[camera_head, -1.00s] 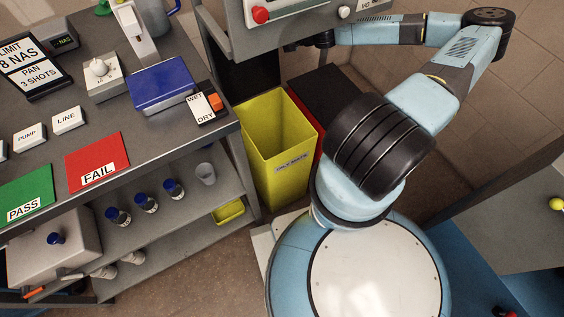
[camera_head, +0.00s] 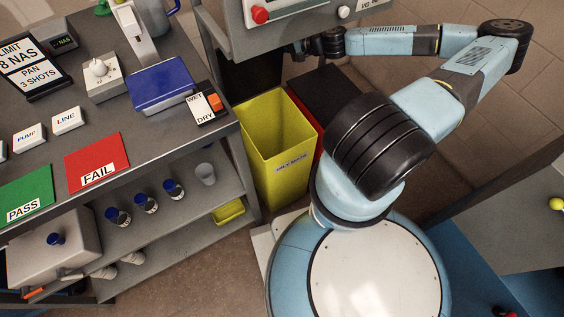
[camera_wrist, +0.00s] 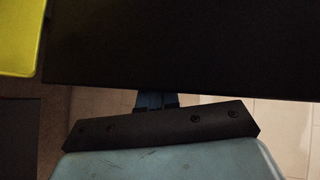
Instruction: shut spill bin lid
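A red bin (camera_head: 319,148) stands right of the yellow bin, mostly hidden behind my arm. A flat black surface (camera_head: 322,98) covers its top area; I cannot tell whether this is a shut lid or a dark opening. In the wrist view a wide black surface (camera_wrist: 190,45) fills the upper part, in front of my gripper. My gripper (camera_head: 298,48) is small and dark in the head view, beyond the bins and under the grey cabinet. In the wrist view only a blue-and-dark part of it (camera_wrist: 156,101) shows; its fingers cannot be made out.
An open yellow bin (camera_head: 277,165), labelled for oily rags, stands between the bench and the red bin; its edge shows in the wrist view (camera_wrist: 18,38). A dark panel (camera_head: 252,82) stands behind it. The grey cabinet (camera_head: 300,15) hangs close above my gripper. The bench (camera_head: 120,105) is at left.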

